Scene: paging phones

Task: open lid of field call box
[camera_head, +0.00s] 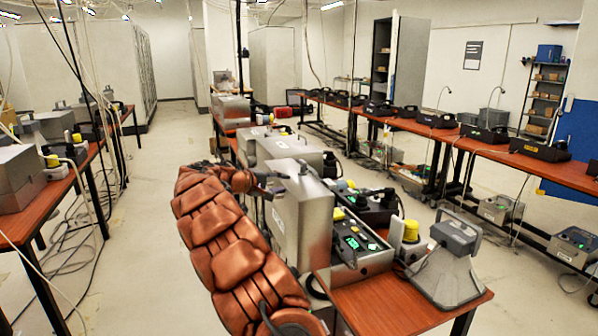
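The field call box (362,262) appears to be the grey unit with green lit displays on the middle table. A large silver panel (303,215) stands nearly upright along its left side and looks like its lid, raised. The hinge is hidden. My copper-coloured arm reaches up from the bottom of the picture to the panel's left side. My gripper (276,188) is small and dark, close against the panel's upper left part. I cannot tell whether it touches the panel, and its fingers are too small to read.
A grey horn speaker (449,272) stands at the table's front right corner, next to a yellow-capped item (411,231). Silver cases (290,150) stand behind the panel. The left table (15,228) and right table (530,168) hold more equipment. Floor aisles lie between; cables hang at left.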

